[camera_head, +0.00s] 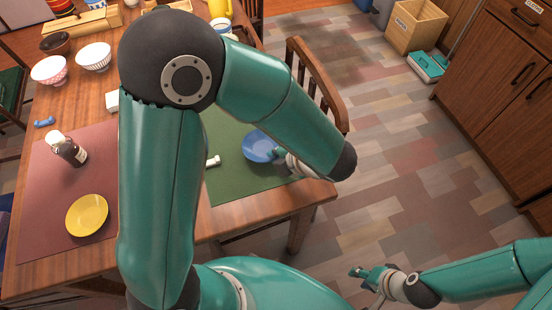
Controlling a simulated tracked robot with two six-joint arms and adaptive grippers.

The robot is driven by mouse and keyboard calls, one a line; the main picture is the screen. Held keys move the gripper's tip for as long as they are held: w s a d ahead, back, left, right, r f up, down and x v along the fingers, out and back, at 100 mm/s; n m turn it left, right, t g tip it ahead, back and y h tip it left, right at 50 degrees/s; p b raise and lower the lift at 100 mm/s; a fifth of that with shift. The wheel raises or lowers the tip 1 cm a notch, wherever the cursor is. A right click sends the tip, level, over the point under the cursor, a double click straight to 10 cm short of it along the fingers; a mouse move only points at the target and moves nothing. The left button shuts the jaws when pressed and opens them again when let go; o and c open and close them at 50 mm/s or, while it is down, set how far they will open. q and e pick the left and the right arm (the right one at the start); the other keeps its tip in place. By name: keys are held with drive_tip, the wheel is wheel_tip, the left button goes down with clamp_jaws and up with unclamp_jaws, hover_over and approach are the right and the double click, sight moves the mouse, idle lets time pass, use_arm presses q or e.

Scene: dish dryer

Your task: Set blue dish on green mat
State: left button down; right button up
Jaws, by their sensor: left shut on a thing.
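The blue dish (256,147) is over the right part of the green mat (240,178); I cannot tell whether it touches the mat. My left gripper (280,155) is shut on the dish's right rim. My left arm hides part of the mat and the gripper's upper part. My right gripper (364,284) is at the bottom right, over the floor and away from the table, with its fingers apart and nothing in them.
A small white object (213,161) lies on the mat, left of the dish. A yellow dish (87,215) and a dark bottle (70,150) are on the red mat (45,190). Bowls (94,57) stand farther back. A chair (312,75) stands at the table's right edge.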

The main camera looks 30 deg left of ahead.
use_arm(q)
drive_tip(key=shift+f, duration=0.8)
drive_tip(key=c, duration=1.6)
unclamp_jaws()
drive_tip(key=shift+r, duration=0.1)
drive_tip(key=p+v, duration=0.3)
drive_tip(key=v, duration=0.9)
